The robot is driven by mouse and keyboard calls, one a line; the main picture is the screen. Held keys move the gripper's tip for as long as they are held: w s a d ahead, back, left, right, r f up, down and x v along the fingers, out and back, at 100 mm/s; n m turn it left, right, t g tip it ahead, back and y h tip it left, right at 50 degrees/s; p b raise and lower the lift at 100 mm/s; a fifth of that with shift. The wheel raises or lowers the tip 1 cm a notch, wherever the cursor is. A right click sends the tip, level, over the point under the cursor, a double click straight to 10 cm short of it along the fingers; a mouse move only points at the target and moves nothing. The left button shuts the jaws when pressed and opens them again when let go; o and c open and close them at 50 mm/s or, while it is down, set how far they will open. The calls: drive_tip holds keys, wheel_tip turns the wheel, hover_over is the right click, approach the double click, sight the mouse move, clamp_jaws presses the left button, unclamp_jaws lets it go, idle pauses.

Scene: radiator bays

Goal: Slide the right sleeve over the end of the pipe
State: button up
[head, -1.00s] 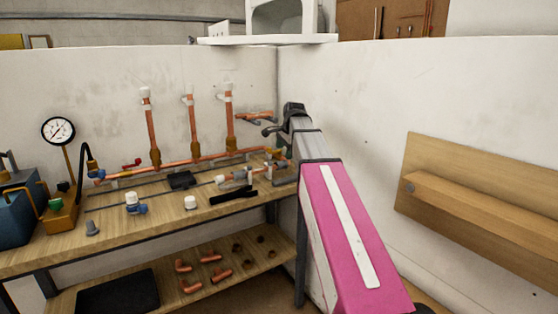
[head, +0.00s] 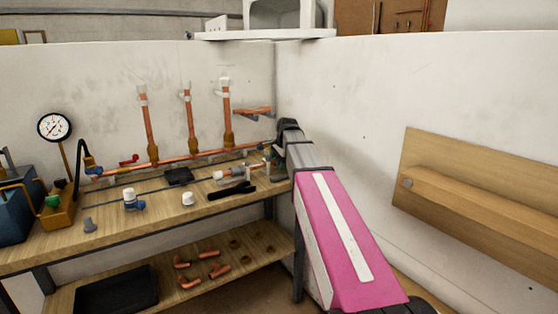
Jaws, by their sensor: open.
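A long horizontal copper pipe (head: 190,161) runs along the back of the wooden bench. Three upright copper pipes with white caps rise from brass-coloured fittings on it, the rightmost fitting (head: 229,139) being nearest my gripper. My gripper (head: 266,152) is at the right end of the bench, close to the pipe's right end, with its jaws open. It is small and dark here, and the arm hides part of this corner. I cannot tell whether the jaws touch or surround anything. I cannot make out the right sleeve for certain.
The bench top (head: 160,215) holds a white-and-blue valve (head: 131,200), a white cap (head: 188,199), a black tool (head: 232,190) and a pressure gauge (head: 54,127) at left. Several copper fittings lie on the lower shelf. White walls close the back and right.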

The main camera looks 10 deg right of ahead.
drive_tip(key=c, duration=0.8)
drive_tip(key=shift+c, duration=0.2)
drive_tip(key=shift+s+a, duration=0.25)
drive_tip(key=shift+a, duration=0.35)
drive_tip(key=shift+s+a, duration=0.25)
drive_tip(key=shift+a, duration=0.35)
drive_tip(key=o, duration=0.8)
drive_tip(key=shift+o, duration=0.2)
drive_tip(key=v, duration=0.7)
